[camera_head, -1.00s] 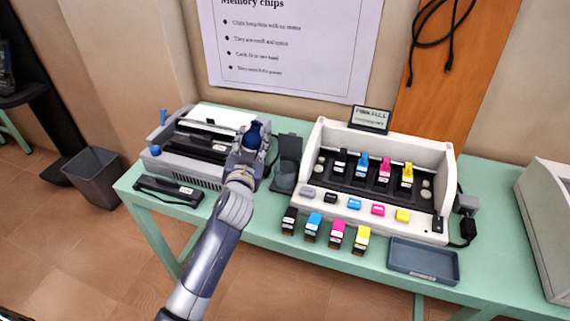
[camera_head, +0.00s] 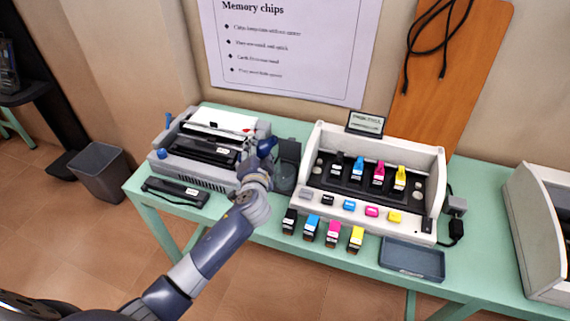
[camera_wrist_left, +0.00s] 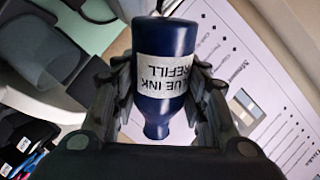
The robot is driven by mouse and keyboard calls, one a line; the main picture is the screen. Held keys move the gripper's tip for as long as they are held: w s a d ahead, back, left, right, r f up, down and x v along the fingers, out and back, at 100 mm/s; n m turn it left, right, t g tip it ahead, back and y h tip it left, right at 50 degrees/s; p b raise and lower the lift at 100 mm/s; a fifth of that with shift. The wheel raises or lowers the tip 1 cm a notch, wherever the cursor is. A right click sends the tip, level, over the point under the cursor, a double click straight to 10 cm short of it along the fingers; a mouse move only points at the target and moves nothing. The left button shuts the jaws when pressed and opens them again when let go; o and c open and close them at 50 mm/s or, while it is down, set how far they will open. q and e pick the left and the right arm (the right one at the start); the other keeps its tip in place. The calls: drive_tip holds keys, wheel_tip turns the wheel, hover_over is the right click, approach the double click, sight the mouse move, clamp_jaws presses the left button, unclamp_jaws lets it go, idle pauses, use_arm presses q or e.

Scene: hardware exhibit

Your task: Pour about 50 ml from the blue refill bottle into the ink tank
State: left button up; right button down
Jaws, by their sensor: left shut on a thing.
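The blue refill bottle (camera_head: 266,147) is held by my left gripper (camera_head: 255,160), which comes in from the lower left in the head view. The bottle is tilted, leaning to the right. In the left wrist view, my left gripper (camera_wrist_left: 160,100) has fingers on both sides of the bottle (camera_wrist_left: 168,45). Its white label reads blue ink refill, upside down, and its narrow neck points to the bottom of that picture. A dark, see-through container, seemingly the ink tank (camera_head: 284,180), stands just right of the gripper. Liquid inside it cannot be made out. My right gripper is not in view.
A grey printer (camera_head: 190,150) stands left of the gripper. A white printer (camera_head: 425,200) with colored cartridges stands to the right, with several loose cartridges before it. A blue-grey tray (camera_head: 412,260) lies at the front edge. A bin (camera_head: 100,172) stands on the floor.

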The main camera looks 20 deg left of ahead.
use_arm(q)
drive_tip(key=shift+m, duration=0.4)
drive_tip(key=shift+a+f+m+g+y+p, duration=0.2)
drive_tip(key=shift+f+m+g+y+p, duration=0.25)
drive_tip(key=shift+m+p, duration=0.65)
drive_tip(key=shift+d+f, duration=0.15)
drive_tip(key=shift+f, duration=0.05)
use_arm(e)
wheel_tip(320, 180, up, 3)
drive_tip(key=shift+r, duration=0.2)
use_arm(q)
drive_tip(key=shift+w+d+f+m+g+y+p, duration=0.15)
drive_tip(key=shift+d+m+g+y+p, duration=0.15)
drive_tip(key=shift+m, duration=0.3)
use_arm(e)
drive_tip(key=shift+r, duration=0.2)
use_arm(q)
drive_tip(key=shift+a+f, duration=0.1)
drive_tip(key=shift+s+a, duration=0.2)
drive_tip(key=shift+s, duration=0.05)
drive_tip(key=shift+s+a, duration=0.15)
drive_tip(key=shift+a, duration=0.05)
drive_tip(key=shift+d+f+m+y+p, duration=0.1)
drive_tip(key=shift+f+m+y+p, duration=0.25)
drive_tip(key=shift+m, duration=0.55)
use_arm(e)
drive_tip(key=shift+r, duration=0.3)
